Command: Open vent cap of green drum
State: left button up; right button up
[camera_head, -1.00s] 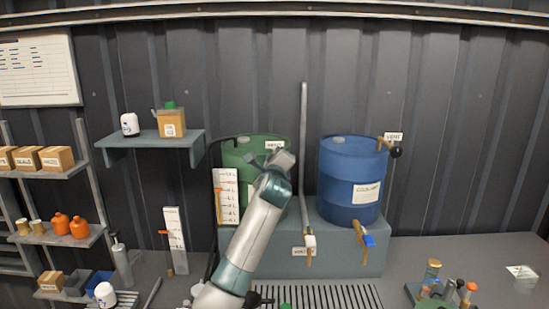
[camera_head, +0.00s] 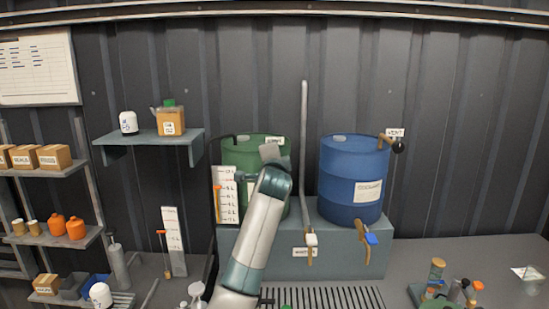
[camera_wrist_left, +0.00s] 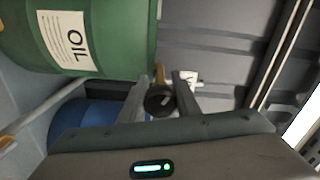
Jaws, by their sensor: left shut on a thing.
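The green drum (camera_head: 242,150) stands on the grey bench, partly covered by my left arm. In the left wrist view the drum (camera_wrist_left: 110,45) carries a white OIL label. Its vent cap (camera_wrist_left: 160,101) is a dark round knob at the end of a brown stub, beside a white tag (camera_wrist_left: 190,77). My left gripper (camera_wrist_left: 162,84) has one finger on each side of the cap and is shut on it. In the head view my left gripper (camera_head: 271,153) is in front of the drum's upper right, and the cap is hidden there. My right gripper is not in view.
A blue drum (camera_head: 353,165) with its own black vent knob (camera_head: 398,147) stands to the right. A grey vertical pipe (camera_head: 304,140) rises between the drums. A shelf (camera_head: 150,137) with a small can is at the upper left. Gauge boards stand left of the green drum.

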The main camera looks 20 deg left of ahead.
pick_arm(q)
jog(key=n+b, duration=0.1)
jog(key=n, duration=0.1)
jog(key=n+b, duration=0.1)
jog(key=n, duration=0.1)
jog(key=n+b, duration=0.1)
jog(key=n, duration=0.1)
jog(key=shift+d+f, duration=0.1)
jog(key=shift+f, duration=0.2)
jog(key=n+b, duration=0.1)
jog(key=n, duration=0.2)
jog(key=shift+n, duration=0.4)
jog(key=shift+n+b, duration=0.35)
jog(key=shift+n, duration=0.85)
jog(key=o, duration=1)
jog(key=shift+o, duration=0.2)
jog(key=shift+r, duration=0.1)
jog(key=shift+s, duration=0.15)
